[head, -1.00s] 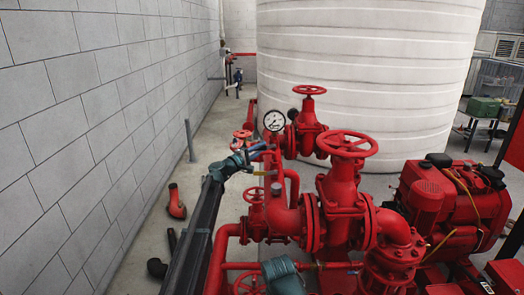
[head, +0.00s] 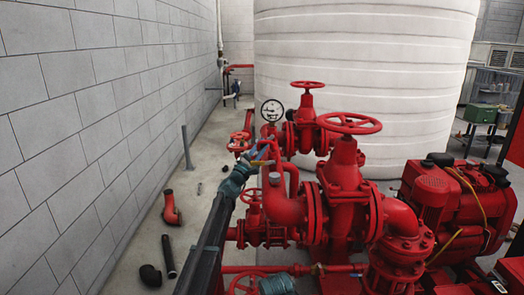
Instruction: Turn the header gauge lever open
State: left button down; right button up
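The header gauge (head: 272,110) is a round white dial with a dark rim, standing above the red pipework near the middle of the head view. Just below it is a small blue part (head: 264,147), which looks like the lever; its exact angle is hard to read. My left arm rises from the bottom, and its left gripper (head: 257,160) is close beside the blue part. The finger gap is too small to make out, and I cannot tell if they touch.
A large red handwheel valve (head: 348,124) stands right of the gauge, with a smaller handwheel (head: 308,85) behind it. A red engine (head: 440,205) is at right. Loose pipe pieces, including a red elbow (head: 171,208), lie on the floor at left. A white tank (head: 365,70) is behind.

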dwell(0.5)
pick_arm(q)
jog(key=c, duration=0.7)
grip_release()
jog(key=shift+c, duration=0.2)
jog(key=shift+f, duration=0.1)
jog(key=b+v, duration=0.6)
jog(key=v, duration=0.7)
jog(key=shift+s+f, duration=0.25)
